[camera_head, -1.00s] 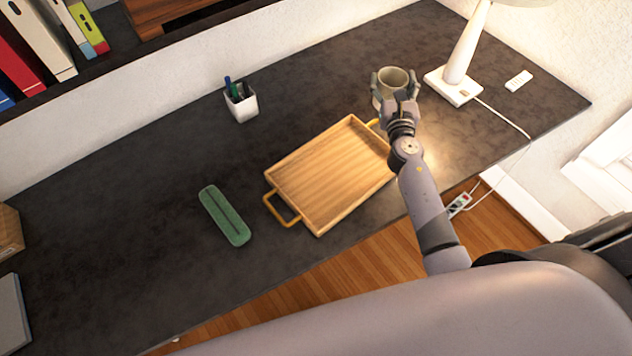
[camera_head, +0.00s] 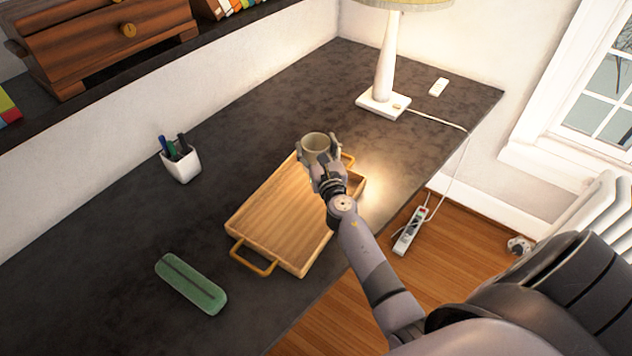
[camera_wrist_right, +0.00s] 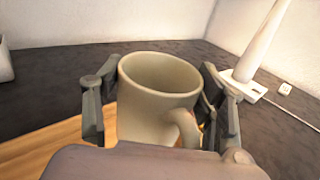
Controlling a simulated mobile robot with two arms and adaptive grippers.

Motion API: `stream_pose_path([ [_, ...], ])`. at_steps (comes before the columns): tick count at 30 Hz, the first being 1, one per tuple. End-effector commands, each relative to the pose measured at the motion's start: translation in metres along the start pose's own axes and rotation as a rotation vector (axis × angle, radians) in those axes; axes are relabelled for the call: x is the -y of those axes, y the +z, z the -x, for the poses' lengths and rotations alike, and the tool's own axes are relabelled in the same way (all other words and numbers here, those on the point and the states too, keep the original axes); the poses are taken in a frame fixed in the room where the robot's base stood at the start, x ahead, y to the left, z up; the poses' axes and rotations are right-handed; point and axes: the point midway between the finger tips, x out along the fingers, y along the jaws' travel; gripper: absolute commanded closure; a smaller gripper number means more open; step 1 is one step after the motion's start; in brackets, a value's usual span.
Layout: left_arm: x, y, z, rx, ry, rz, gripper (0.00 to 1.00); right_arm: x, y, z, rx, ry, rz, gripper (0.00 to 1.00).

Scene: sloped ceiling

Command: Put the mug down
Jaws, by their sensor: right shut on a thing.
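The mug (camera_head: 315,142) is grey-beige and upright, and looks empty inside. My right gripper (camera_head: 319,153) is shut on it, with one finger on each side. In the right wrist view the mug (camera_wrist_right: 150,100) sits between the fingers, its handle towards the camera and to the right. In the head view it appears over the far end of the wooden tray (camera_head: 265,235). I cannot tell how high it is above the tray, as the gripper hides the space below. My left gripper is not in view.
A white lamp (camera_head: 384,75) stands behind the tray, its cord running over the desk's right edge. A white pen cup (camera_head: 182,164) and a green case (camera_head: 190,284) are left of the tray. The dark desk (camera_head: 235,120) is bare between pen cup and lamp.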

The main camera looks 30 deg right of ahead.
Motion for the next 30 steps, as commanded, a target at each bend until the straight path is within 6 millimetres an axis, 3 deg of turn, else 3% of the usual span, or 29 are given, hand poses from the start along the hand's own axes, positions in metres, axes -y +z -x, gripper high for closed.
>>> stream_pose_path([
  [1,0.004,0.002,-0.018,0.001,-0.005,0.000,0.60,0.001,-0.018,-0.001,0.002,-0.001,0.001,0.74],
  [3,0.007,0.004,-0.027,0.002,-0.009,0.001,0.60,0.001,-0.028,-0.001,0.002,-0.001,0.000,0.74],
  [12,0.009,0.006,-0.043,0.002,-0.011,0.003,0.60,0.001,-0.046,-0.001,0.002,0.000,0.002,0.74],
  [19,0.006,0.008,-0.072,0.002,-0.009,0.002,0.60,0.002,-0.079,-0.001,0.001,-0.001,0.002,0.74],
  [30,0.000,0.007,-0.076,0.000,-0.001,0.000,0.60,0.002,-0.084,-0.001,0.002,-0.001,0.000,0.74],
])
